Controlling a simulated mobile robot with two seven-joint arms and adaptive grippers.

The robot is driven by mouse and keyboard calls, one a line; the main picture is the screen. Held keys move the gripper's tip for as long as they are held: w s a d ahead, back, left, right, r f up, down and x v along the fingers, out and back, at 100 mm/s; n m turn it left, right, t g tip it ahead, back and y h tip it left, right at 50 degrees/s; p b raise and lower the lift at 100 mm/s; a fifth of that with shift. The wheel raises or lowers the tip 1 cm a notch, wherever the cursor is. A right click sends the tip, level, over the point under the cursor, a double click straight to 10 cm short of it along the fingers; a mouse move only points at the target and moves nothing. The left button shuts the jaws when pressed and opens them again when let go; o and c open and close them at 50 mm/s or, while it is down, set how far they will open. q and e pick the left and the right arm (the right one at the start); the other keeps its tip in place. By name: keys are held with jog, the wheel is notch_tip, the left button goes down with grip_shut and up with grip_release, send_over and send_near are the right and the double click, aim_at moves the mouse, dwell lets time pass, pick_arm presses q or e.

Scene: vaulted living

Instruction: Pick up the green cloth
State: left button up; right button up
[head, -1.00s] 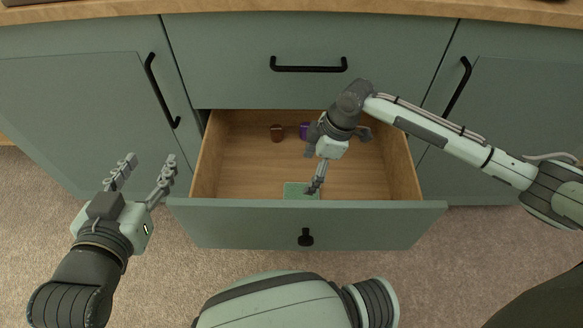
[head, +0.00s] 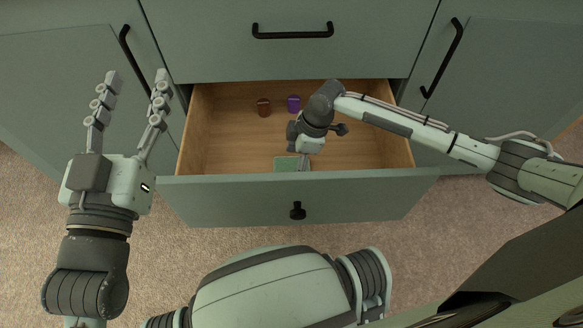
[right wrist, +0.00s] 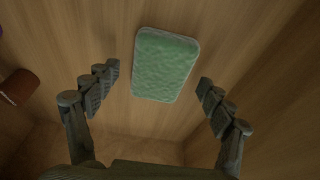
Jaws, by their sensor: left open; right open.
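The green cloth (head: 286,164) is a small flat rectangle on the wooden floor of the open drawer, close behind its front panel. In the right wrist view the cloth (right wrist: 166,65) lies ahead of and between the spread fingers, apart from both. My right gripper (head: 304,164) reaches down into the drawer at the cloth; its fingertips are partly hidden in the head view. In the right wrist view the right gripper (right wrist: 157,82) is open and empty. My left gripper (head: 134,82) is open and empty, left of the drawer with its fingers pointing up the picture.
A brown object (head: 263,107) and a purple object (head: 293,104) stand at the back of the drawer (head: 215,145). The drawer's front panel (head: 240,200) and side walls surround the cloth. Closed cabinet fronts (head: 380,40) rise behind. Carpet (head: 160,250) lies below.

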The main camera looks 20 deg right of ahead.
aim_at(293, 166)
pick_arm(q)
jog(key=shift+r, duration=0.25)
pick_arm(e)
jog(key=shift+f, duration=0.25)
dwell(0.4)
jog(key=c, duration=1)
jog(key=shift+c, duration=0.2)
jog(key=shift+r, duration=0.4)
pick_arm(q)
jog(key=a+f+g+y, duration=0.1)
jog(key=f, duration=0.2)
jog(key=a+f+g+y+p, duration=0.1)
jog(key=a+f+g, duration=0.1)
jog(key=f, duration=0.2)
jog(key=a+f+g+y+p, duration=0.1)
jog(key=a+f+g, duration=0.1)
jog(key=f, duration=0.1)
jog(key=shift+f, duration=0.4)
jog(key=shift+s+a+f+y, duration=0.15)
jog(key=shift+a+f+y, duration=0.15)
jog(key=shift+f, duration=0.1)
pick_arm(e)
notch_tip(293, 166, up, 10)
